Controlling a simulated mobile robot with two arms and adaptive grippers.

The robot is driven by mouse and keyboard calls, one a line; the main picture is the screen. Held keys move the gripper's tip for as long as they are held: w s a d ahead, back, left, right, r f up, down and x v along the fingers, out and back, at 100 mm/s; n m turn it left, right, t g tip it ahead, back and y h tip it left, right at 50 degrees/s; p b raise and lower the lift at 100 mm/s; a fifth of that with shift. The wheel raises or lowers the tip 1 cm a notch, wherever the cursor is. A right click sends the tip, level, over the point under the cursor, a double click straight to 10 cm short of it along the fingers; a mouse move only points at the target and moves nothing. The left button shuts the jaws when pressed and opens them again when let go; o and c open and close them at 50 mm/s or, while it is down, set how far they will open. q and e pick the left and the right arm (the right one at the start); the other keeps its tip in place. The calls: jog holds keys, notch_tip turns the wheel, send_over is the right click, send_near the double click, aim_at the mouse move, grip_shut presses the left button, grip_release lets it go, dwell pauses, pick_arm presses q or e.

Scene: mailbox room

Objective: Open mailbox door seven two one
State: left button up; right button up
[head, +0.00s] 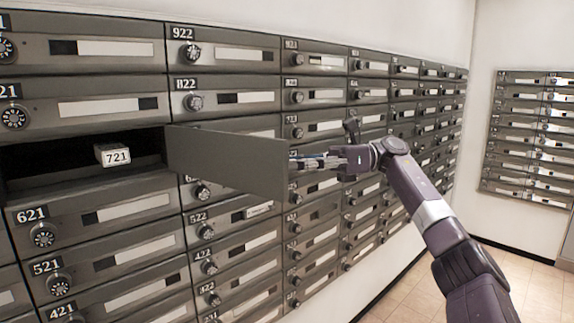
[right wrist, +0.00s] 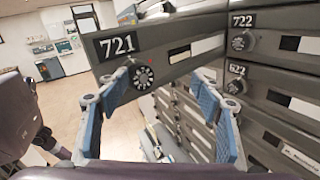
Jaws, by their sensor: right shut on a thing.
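Mailbox door 721 (head: 228,165) is swung out wide from its hinge on the right of its compartment. Its dark compartment (head: 60,160) stands uncovered in the head view. In the right wrist view the front of door 721 (right wrist: 175,62) shows its number plate and dial lock (right wrist: 143,78). My right gripper (head: 325,162) is at the outer side of the door. Its blue-padded fingers (right wrist: 158,95) stand either side of the dial, shut on the door; the exact contact is hard to see. My left gripper is out of view.
Another mailbox bank (head: 530,135) hangs on the far wall. Tiled floor (head: 520,280) is clear at right.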

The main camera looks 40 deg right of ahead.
jog(key=v, duration=0.7)
jog(key=shift+s, duration=0.1)
jog(key=shift+d, duration=0.1)
dwell(0.4)
